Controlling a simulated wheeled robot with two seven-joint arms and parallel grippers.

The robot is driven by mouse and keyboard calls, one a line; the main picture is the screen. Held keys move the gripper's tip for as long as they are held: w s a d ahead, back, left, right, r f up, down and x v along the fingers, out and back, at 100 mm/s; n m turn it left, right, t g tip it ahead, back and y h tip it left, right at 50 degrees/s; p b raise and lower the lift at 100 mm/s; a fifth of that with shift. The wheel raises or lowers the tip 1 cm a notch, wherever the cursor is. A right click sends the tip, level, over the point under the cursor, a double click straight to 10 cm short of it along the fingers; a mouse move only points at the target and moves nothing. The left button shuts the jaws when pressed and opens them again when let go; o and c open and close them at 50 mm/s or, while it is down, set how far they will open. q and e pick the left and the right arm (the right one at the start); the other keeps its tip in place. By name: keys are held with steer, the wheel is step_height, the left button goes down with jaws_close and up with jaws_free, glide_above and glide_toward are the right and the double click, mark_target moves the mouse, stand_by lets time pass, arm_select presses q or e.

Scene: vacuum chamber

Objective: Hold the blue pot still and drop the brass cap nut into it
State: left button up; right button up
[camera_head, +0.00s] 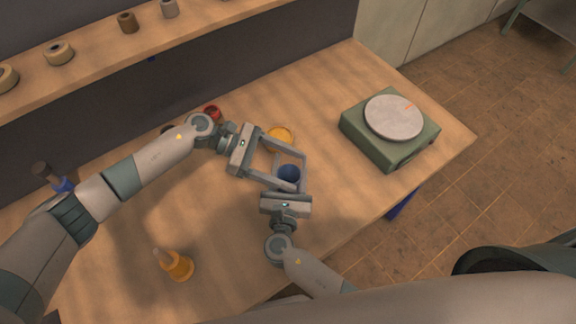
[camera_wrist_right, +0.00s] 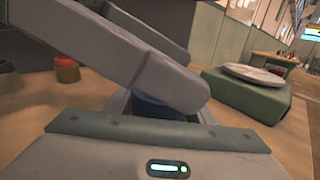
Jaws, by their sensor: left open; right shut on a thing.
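The blue pot (camera_head: 289,172) stands on the bench inside the square made by both grippers' fingers. My right gripper (camera_head: 288,174) reaches in from the front, shut on the pot with a finger on each side. My left gripper (camera_head: 297,170) is open, its long fingers spread with the pot between them. In the right wrist view, the left gripper's grey fingers cross in front of the blue pot (camera_wrist_right: 152,108) and hide much of it. I cannot make out the brass cap nut in either view, and the pot's inside is not clear.
A yellow dish (camera_head: 281,137) lies just behind the grippers, with a red jar (camera_head: 212,112) further left. A green scale (camera_head: 391,135) with a round plate stands at right. An orange bottle (camera_head: 176,264) is at front left.

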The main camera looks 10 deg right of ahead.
arm_select(q)
steer(key=shift+r, duration=0.15)
stand_by(0.4)
steer(key=shift+r, duration=2.35)
arm_select(e)
steer(key=o, duration=1.2)
steer(key=shift+c, duration=0.2)
steer(key=shift+s+a, duration=0.1)
steer(key=shift+s, duration=0.05)
steer(key=v, duration=1.1)
steer(key=shift+s, duration=0.35)
steer(key=shift+a, duration=0.15)
